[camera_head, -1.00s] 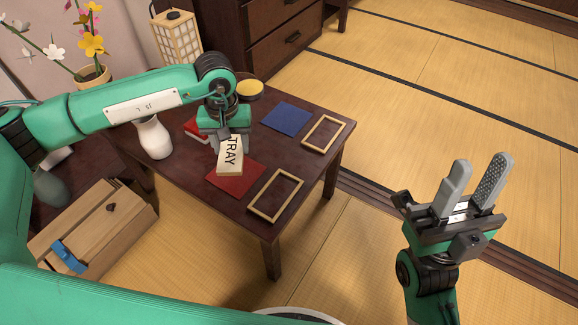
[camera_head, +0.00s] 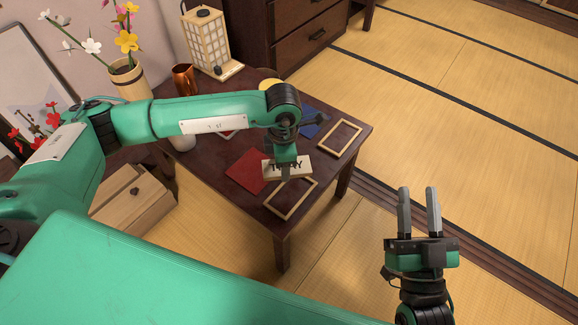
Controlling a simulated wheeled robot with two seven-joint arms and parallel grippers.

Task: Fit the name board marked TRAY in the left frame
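My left gripper (camera_head: 285,171) is shut on the pale name board marked TRAY (camera_head: 300,165), and a finger hides part of the lettering. The board is above the dark table, between the red square (camera_head: 246,172) and a light wooden frame (camera_head: 271,207). This empty frame lies near the table's front edge and is the more left of the two frames. The board's lower edge appears close to the frame's far side; I cannot tell whether they touch. The other empty frame (camera_head: 325,148) lies farther right. My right gripper (camera_head: 419,192) is open and empty, over the floor at right.
A blue square (camera_head: 314,126) lies behind my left wrist, partly hidden. A lantern (camera_head: 208,42), a copper cup (camera_head: 184,79) and a flower pot (camera_head: 130,82) stand at the back left. A wooden box (camera_head: 135,205) is left of the table (camera_head: 225,201).

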